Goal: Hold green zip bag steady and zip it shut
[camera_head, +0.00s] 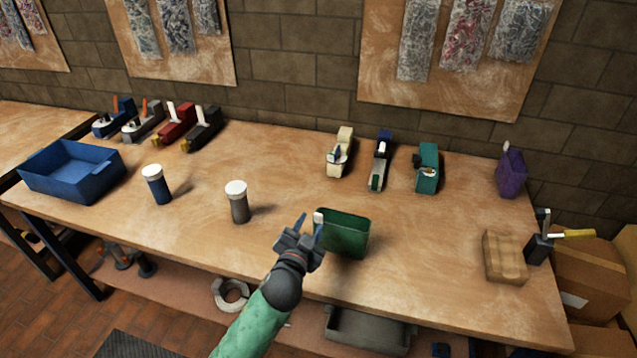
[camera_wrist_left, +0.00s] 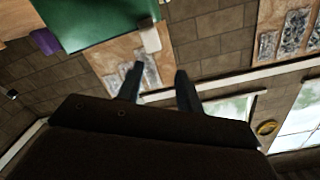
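The green zip bag (camera_head: 343,236) stands upright near the front middle of the table, and its top looks open. A white tab (camera_head: 318,217) sits at its upper left corner. My left gripper (camera_head: 308,226) is just left of the bag, near the tab. In the left wrist view my left gripper (camera_wrist_left: 158,76) has its two fingers apart with nothing between them. The green bag (camera_wrist_left: 95,20) fills the top left of that view, with the white tab (camera_wrist_left: 150,38) beyond the fingertips. My right gripper does not show.
A grey jar (camera_head: 238,203) and a blue jar (camera_head: 157,185) with white lids stand left of the bag. A blue bin (camera_head: 72,170) is far left. Tape dispensers line the back. A wooden block (camera_head: 505,258) and a purple bag (camera_head: 511,174) are right.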

